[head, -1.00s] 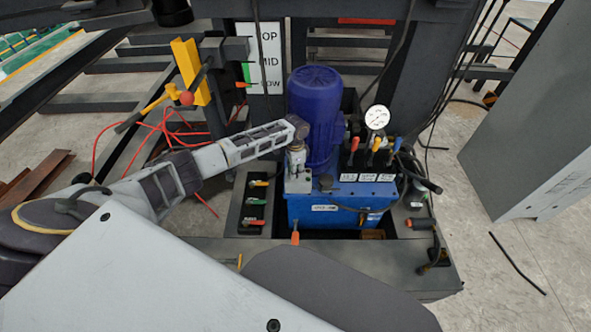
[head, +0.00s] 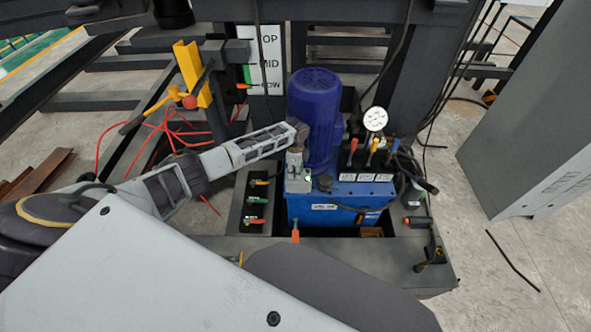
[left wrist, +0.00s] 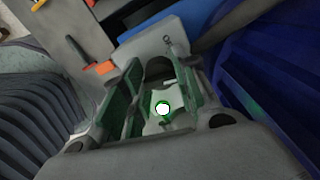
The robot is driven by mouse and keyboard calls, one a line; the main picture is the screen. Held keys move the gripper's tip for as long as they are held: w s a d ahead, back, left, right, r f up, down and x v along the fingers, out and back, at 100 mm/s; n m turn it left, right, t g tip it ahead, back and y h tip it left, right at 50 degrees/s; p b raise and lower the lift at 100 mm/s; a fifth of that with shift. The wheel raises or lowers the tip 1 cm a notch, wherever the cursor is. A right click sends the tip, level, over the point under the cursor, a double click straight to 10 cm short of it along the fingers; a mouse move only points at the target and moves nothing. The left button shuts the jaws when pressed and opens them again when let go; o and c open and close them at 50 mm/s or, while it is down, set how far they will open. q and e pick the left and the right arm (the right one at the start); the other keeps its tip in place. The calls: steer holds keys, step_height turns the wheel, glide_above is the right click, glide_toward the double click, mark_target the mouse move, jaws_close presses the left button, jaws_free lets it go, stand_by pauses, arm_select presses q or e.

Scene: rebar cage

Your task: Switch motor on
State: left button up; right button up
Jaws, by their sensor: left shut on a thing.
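The motor (head: 316,115) is a blue ribbed cylinder standing upright on a blue tank (head: 322,213). A small grey switch box (head: 298,184) sits at its left side. My left gripper (head: 295,160) points down at this box, beside the motor. In the left wrist view its fingers (left wrist: 162,105) stand on both sides of a round switch (left wrist: 162,108) that glows white and green. The gripper is shut on this switch. My right gripper is not in view.
Coloured levers (head: 371,150) and a pressure gauge (head: 375,119) stand right of the motor. A valve panel (head: 256,205) is to its left. A yellow post (head: 191,73) and red hoses (head: 165,130) lie further left. A grey cabinet (head: 530,120) stands at right.

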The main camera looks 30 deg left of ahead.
arm_select(q)
steer(key=shift+m, duration=1.1)
steer(key=shift+m+p, duration=0.4)
steer(key=shift+m, duration=2)
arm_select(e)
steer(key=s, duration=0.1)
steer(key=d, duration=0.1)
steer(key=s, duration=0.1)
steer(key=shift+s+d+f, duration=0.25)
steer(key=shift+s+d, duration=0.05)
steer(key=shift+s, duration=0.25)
arm_select(q)
steer(key=o, duration=1)
steer(key=shift+o, duration=0.2)
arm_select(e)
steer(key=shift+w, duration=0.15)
